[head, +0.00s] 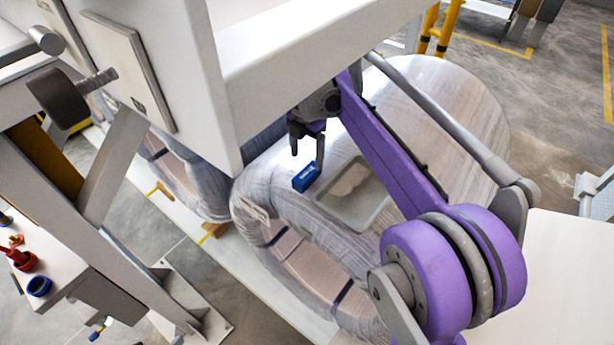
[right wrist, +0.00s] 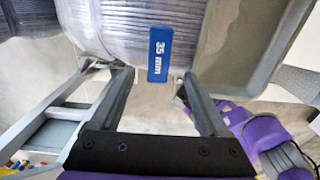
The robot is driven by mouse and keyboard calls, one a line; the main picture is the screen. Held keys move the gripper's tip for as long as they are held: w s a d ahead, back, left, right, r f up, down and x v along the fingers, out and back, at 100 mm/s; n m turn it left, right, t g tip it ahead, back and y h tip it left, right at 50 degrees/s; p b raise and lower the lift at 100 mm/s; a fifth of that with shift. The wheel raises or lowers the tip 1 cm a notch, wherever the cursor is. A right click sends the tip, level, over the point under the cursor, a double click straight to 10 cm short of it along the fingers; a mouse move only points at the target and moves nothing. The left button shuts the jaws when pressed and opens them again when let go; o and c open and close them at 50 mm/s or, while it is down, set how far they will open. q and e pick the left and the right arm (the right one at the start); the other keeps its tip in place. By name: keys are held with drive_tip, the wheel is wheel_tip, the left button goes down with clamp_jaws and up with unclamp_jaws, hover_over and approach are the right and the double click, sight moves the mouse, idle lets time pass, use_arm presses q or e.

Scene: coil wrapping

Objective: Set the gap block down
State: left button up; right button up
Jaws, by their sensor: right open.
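The gap block (head: 306,177) is a small blue block near the inner edge of the wrapped coil, left of a grey tray. In the right wrist view the block (right wrist: 159,54) shows a white "35 mm" label and lies just beyond my fingertips, against the wrapped surface. My right gripper (head: 308,140) is above the block in the head view. The block's underside is hidden. My left gripper is not in view.
The large film-wrapped coil (head: 445,100) lies under my right arm. The shallow grey tray (head: 382,210) is on it and also shows in the right wrist view (right wrist: 208,45). A big white machine housing (head: 290,60) stands close at the left. A side table (head: 75,262) holds small red and blue parts.

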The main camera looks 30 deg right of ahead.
sight(307, 173)
wheel_tip(307, 173, down, 7)
drive_tip(key=shift+w+d+f, duration=0.15)
drive_tip(key=shift+f, duration=0.05)
clamp_jaws()
idle(0.6)
